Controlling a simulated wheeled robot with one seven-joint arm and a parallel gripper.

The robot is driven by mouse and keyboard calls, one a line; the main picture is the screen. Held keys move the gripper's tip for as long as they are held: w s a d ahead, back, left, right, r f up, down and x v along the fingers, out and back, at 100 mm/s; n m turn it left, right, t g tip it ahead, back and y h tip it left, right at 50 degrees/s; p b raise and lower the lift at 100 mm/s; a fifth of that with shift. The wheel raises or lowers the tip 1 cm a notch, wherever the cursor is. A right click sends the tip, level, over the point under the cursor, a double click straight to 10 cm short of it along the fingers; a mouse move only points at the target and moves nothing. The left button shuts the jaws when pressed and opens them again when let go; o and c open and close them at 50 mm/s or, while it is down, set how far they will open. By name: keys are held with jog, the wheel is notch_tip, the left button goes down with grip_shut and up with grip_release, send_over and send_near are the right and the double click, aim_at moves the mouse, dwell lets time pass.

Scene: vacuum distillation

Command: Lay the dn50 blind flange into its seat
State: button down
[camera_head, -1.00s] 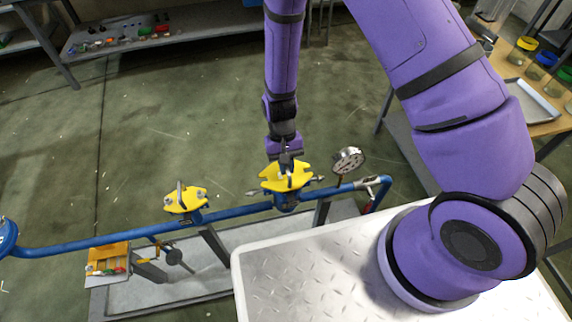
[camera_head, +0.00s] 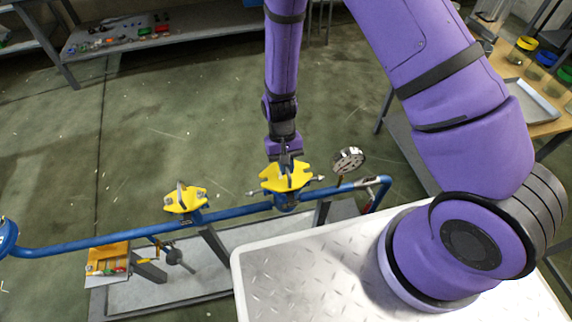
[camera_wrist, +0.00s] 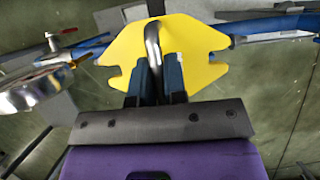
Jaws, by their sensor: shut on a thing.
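A yellow notched plate with a bent metal handle, which I take as the dn50 blind flange (camera_head: 287,178), is over the right-hand fitting of the blue pipe. In the wrist view the yellow plate (camera_wrist: 190,52) fills the middle. My gripper (camera_head: 286,155) is above it, and in the wrist view my gripper (camera_wrist: 158,72) is shut on the grey handle. The seat under the plate is mostly hidden. I cannot tell whether the plate rests fully on it. A second yellow plate with a handle (camera_head: 186,199) sits on the left-hand fitting.
The blue pipe (camera_head: 110,238) runs along a grey stand. A round dial gauge (camera_head: 348,160) stands close to the right of the held plate. A small orange tray (camera_head: 107,259) is at lower left. My white deck is in front. The floor behind is open.

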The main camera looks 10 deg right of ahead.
jog(key=shift+f, duration=0.8)
jog(key=c, duration=1.1)
grip_release()
jog(key=v, duration=1.1)
